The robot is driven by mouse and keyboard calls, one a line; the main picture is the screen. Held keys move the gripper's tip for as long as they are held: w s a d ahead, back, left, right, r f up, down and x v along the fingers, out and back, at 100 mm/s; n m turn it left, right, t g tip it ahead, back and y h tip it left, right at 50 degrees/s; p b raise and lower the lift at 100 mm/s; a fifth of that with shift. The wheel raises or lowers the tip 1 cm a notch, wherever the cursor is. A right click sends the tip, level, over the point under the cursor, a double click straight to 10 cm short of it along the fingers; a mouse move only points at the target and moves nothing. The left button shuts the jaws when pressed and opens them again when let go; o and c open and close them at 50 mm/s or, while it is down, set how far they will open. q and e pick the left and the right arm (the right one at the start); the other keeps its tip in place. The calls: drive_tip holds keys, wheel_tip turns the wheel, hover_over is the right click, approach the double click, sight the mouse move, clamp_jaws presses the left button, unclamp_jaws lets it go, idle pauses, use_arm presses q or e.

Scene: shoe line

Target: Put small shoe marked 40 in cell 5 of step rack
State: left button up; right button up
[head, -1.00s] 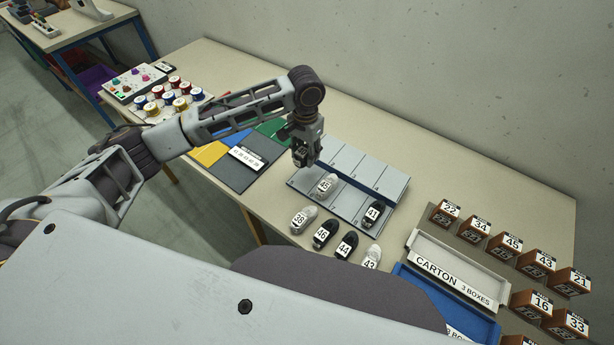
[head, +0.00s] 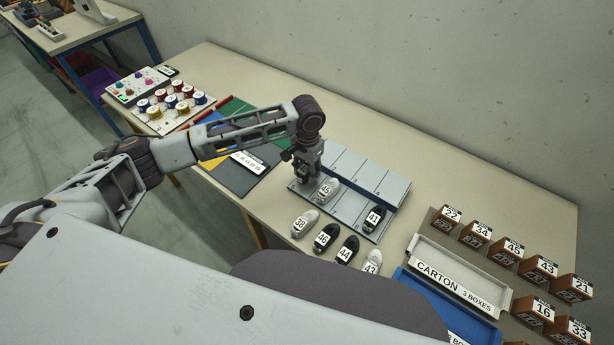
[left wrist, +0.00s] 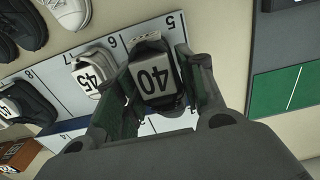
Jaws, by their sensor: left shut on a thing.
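My left gripper (head: 303,180) is low over the left end of the front row of the grey step rack (head: 345,209). In the left wrist view the gripper (left wrist: 160,95) is shut on a small dark shoe marked 40 (left wrist: 154,76), over the cell numbered 5 (left wrist: 168,23). I cannot tell whether its sole touches the rack. A white shoe marked 45 (head: 328,190) sits beside it in cell 6; it also shows in the left wrist view (left wrist: 92,72). A black shoe marked 41 (head: 374,217) is in the front row's right end. My right gripper is out of view.
Shoes marked 38 (head: 303,224), 46 (head: 325,238), 44 (head: 347,250) and 43 (head: 371,263) stand on the table in front of the rack. The rack's back row (head: 360,172) looks empty. A carton tray (head: 455,262) and numbered boxes are at right; coloured mats (head: 245,176) are left.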

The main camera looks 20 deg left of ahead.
sight(307, 166)
use_arm(q)
drive_tip(key=shift+f, duration=1.85)
drive_tip(key=shift+f, duration=0.1)
drive_tip(key=o, duration=1)
drive_tip(key=shift+r, duration=6.1)
